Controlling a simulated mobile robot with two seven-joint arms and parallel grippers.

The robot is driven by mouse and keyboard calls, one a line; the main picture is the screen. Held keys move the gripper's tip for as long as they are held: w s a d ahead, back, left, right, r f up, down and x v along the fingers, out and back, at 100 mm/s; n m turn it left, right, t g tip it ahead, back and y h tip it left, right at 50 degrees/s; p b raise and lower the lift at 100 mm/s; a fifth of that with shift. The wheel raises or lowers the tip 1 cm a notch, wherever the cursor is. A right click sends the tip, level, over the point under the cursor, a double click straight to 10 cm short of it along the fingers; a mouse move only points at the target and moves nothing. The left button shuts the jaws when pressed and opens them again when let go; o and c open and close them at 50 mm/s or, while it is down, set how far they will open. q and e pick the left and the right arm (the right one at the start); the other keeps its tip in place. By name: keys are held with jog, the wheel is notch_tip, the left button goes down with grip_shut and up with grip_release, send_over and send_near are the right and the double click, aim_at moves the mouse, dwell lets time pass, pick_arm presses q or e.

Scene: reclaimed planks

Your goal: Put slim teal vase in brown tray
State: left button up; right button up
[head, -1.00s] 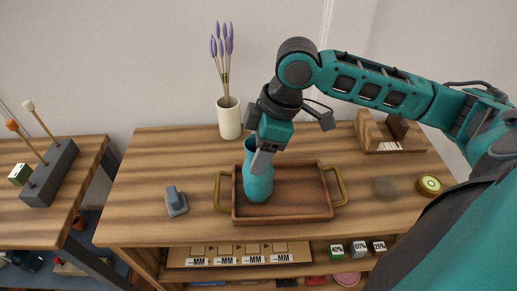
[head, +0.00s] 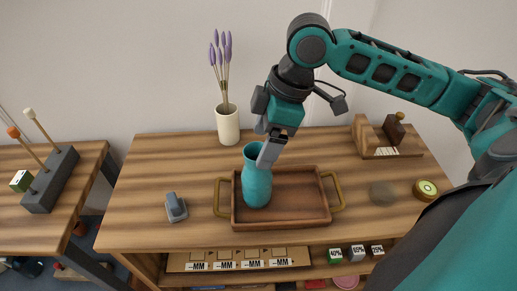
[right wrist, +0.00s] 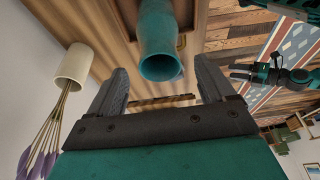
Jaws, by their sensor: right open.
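The slim teal vase (head: 257,186) stands upright inside the brown tray (head: 285,226), in its left part. My right gripper (head: 266,162) is open above the vase, its fingers near the rim in the head view. In the right wrist view, the vase's open mouth (right wrist: 160,68) shows just beyond and between the two spread fingers (right wrist: 165,85), with no finger visibly closed on it. My left gripper (right wrist: 242,72) appears small at the right of the right wrist view; its opening is too small to tell. It is outside the head view.
A cream vase with lavender (head: 228,125) stands behind the tray. A grey-blue object (head: 175,207) lies left of it. A wooden block stand (head: 385,140) and a round green-topped tin (head: 426,190) are to the right. The shelf below holds labelled boxes.

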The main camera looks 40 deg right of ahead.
jog(key=p+v, duration=0.1)
jog(key=v, duration=0.5)
jog(key=shift+r, duration=0.35)
jog(key=shift+s+d, duration=0.1)
jog(key=shift+d, duration=0.05)
